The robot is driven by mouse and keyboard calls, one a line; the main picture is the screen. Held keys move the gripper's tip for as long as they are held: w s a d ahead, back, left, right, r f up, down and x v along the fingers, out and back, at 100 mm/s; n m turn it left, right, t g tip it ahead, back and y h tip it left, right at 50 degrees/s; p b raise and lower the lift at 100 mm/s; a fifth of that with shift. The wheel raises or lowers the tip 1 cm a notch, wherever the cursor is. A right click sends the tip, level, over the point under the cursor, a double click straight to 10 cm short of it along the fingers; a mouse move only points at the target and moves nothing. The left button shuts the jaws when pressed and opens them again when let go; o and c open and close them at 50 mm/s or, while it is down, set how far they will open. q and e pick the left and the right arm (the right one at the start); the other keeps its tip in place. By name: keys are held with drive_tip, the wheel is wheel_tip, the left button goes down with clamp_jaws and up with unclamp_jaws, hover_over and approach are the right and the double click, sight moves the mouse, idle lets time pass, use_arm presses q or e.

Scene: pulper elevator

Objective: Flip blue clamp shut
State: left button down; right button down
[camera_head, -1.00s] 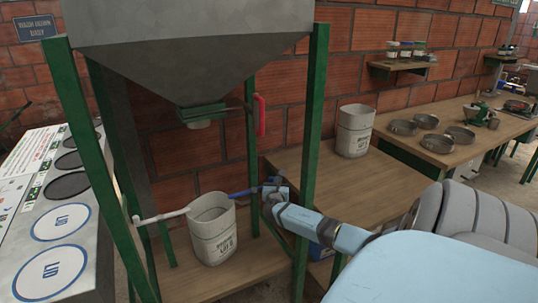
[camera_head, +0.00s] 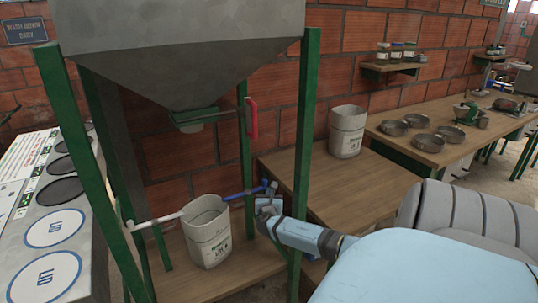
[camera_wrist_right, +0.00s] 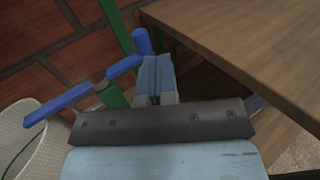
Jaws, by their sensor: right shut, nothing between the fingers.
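The blue clamp (camera_head: 243,193) is a blue bar with an upright end. It reaches from near the right rim of the white bucket (camera_head: 209,240) to the green frame post. In the right wrist view the blue clamp (camera_wrist_right: 82,90) crosses the post, its inner end over the bucket's rim. My right gripper (camera_head: 266,200) is shut and empty, close beside the clamp's outer end. In the right wrist view the gripper (camera_wrist_right: 156,98) sits just right of and below that end; I cannot tell whether they touch. My left gripper is not in view.
A white bar (camera_head: 155,219) meets the bucket's left side. Green posts (camera_head: 304,140) surround the bucket under a grey hopper (camera_head: 180,50) with a red handle (camera_head: 252,118). A wooden table (camera_head: 350,190) with another bucket (camera_head: 347,131) stands to the right, close to my arm.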

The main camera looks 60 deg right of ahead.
drive_tip(key=v, duration=0.8)
drive_tip(key=shift+p, duration=0.4)
drive_tip(key=shift+f, duration=0.1)
